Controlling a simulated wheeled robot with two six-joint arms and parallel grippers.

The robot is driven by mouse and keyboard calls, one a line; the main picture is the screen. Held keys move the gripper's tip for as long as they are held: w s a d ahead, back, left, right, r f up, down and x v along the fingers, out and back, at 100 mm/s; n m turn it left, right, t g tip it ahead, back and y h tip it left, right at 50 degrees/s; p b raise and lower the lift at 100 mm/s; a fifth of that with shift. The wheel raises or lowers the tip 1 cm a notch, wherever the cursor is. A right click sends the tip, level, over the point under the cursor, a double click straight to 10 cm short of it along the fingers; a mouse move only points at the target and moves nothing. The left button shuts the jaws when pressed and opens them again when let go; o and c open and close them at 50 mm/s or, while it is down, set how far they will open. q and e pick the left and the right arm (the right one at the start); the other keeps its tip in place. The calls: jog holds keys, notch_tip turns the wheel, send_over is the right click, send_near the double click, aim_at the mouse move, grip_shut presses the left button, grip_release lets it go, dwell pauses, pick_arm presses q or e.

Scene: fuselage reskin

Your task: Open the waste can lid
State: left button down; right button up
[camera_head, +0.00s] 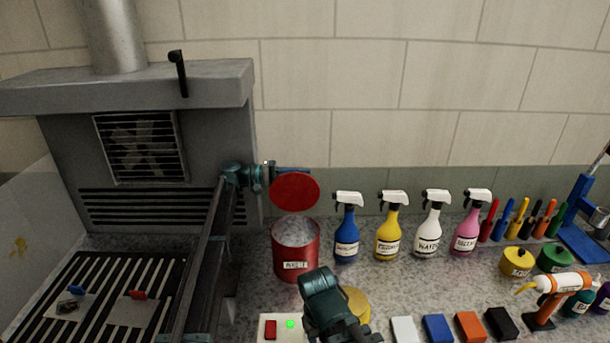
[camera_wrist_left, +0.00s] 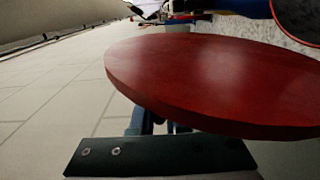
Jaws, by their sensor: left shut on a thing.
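The waste can (camera_head: 296,262) is a red cylinder with a white label, standing on the speckled counter. Its mouth is uncovered and shows a pale grey inside. Its round red lid (camera_head: 295,191) is raised above the can's rear rim and tilted up. My left gripper (camera_head: 278,170) is behind the lid's upper edge and shut on it; its fingertips are partly hidden. In the left wrist view the lid (camera_wrist_left: 215,80) fills the middle, beside a dark finger. My right gripper (camera_head: 345,330) is low in front of the can; its fingers are unclear.
Spray bottles in blue (camera_head: 346,232), yellow (camera_head: 388,235), white (camera_head: 430,233) and pink (camera_head: 468,230) stand right of the can. A grey vented unit (camera_head: 160,150) is at left. A switch box (camera_head: 280,329) and coloured blocks (camera_head: 437,328) lie in front.

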pick_arm(q)
jog(key=shift+w+f, duration=0.1)
jog(key=shift+w, duration=0.2)
pick_arm(e)
jog(key=shift+w, duration=0.3)
pick_arm(q)
jog(key=c, duration=0.9)
grip_release()
